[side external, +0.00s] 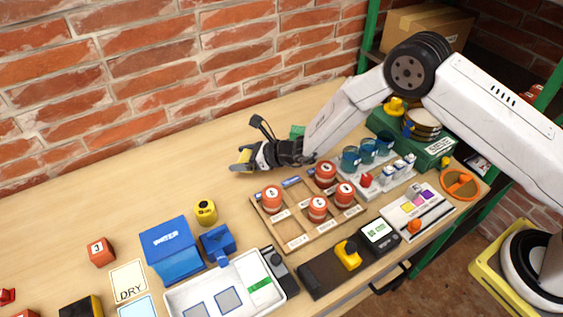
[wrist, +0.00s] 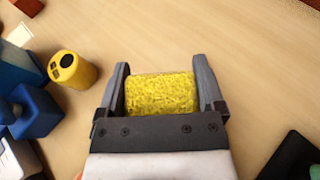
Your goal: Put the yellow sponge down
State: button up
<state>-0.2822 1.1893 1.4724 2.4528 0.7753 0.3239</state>
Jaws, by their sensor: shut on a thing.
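The yellow sponge (wrist: 161,92) is a rough yellow block between the two fingers of my gripper (wrist: 161,80), which is shut on it in the wrist view. In the side view my gripper (side external: 243,158) is over the bare wooden table behind the wooden tray, and a bit of the yellow sponge (side external: 244,156) shows at its tips. I cannot tell whether the sponge touches the table. The wooden table (side external: 110,205) is clear around it.
A yellow cylinder (side external: 205,212), a blue bin (side external: 172,250) and a white tray (side external: 185,310) stand in front and to the left. A wooden tray (side external: 297,243) with several red-topped weights is nearby. The brick wall (side external: 150,75) rises behind.

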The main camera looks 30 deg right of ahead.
aim_at(239, 176)
jog(key=shift+w+a+f, duration=0.2)
jog(key=shift+w+f, duration=0.4)
jog(key=shift+f, duration=0.15)
jog(key=shift+w+a+f, duration=0.2)
jog(key=shift+w+f, duration=0.35)
jog(key=shift+f, duration=0.15)
jog(key=shift+w+a+f, duration=0.1)
jog(key=shift+w+f, duration=0.1)
jog(key=shift+f, duration=1.55)
jog(key=shift+f, duration=0.1)
jog(key=o, duration=0.9)
